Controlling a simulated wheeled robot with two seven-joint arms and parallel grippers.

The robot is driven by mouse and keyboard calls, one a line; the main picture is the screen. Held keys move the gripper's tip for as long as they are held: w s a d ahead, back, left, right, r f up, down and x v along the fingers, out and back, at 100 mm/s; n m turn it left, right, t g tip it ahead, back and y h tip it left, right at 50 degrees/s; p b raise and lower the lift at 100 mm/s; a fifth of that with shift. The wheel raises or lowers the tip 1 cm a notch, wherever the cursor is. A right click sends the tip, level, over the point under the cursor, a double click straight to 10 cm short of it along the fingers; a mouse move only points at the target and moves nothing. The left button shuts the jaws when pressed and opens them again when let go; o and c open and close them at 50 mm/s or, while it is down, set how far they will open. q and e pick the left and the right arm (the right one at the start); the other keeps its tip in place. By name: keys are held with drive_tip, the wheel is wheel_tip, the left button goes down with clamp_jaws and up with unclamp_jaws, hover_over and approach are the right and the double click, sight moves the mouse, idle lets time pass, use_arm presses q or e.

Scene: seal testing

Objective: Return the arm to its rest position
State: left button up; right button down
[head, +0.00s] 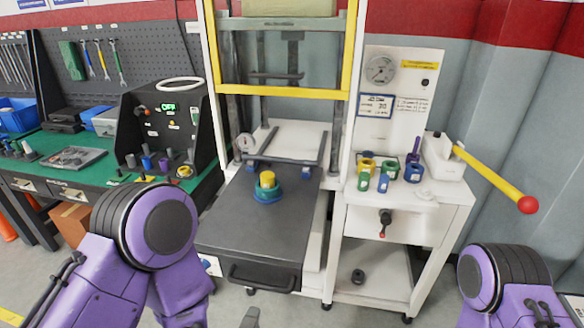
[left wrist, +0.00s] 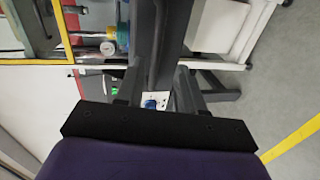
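My left arm, with purple links and a black joint, comes in at the lower left of the head view. A small grey tip, seemingly of my left gripper (head: 250,318), shows at the bottom edge, in front of the dark press table; the rest is hidden or out of frame. In the left wrist view, the two dark fingers of my left gripper (left wrist: 157,78) stand apart with nothing held between them. A blue knob on a white plate (left wrist: 155,101) shows beyond the gap. My right arm's purple and black link shows at the lower right; its gripper is out of frame.
A press with a yellow frame (head: 290,92) stands ahead. Its dark sliding table (head: 232,225) carries a yellow and teal part (head: 267,187). A white cart (head: 400,232) with a yellow lever (head: 490,175) is right, a green workbench (head: 90,172) left. Grey floor lies in front.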

use_arm(q)
drive_tip(key=s+a+f+m+g+y+b, duration=0.1)
drive_tip(key=s+a+f+m+g, duration=0.1)
drive_tip(key=a+f+m+g, duration=0.3)
drive_tip(key=s+f+m+g, duration=0.1)
drive_tip(key=s+f+m, duration=0.15)
drive_tip(key=f, duration=0.45)
drive_tip(key=s+a+f+m+g+y+b, duration=0.2)
drive_tip(key=s+a+f+g+y, duration=0.2)
drive_tip(key=s+a+f, duration=0.6)
drive_tip(key=s+a+g, duration=0.1)
drive_tip(key=a, duration=0.2)
drive_tip(key=shift+s+a+f+g, duration=0.15)
drive_tip(key=shift+f+g, duration=0.2)
drive_tip(key=shift+g, duration=0.05)
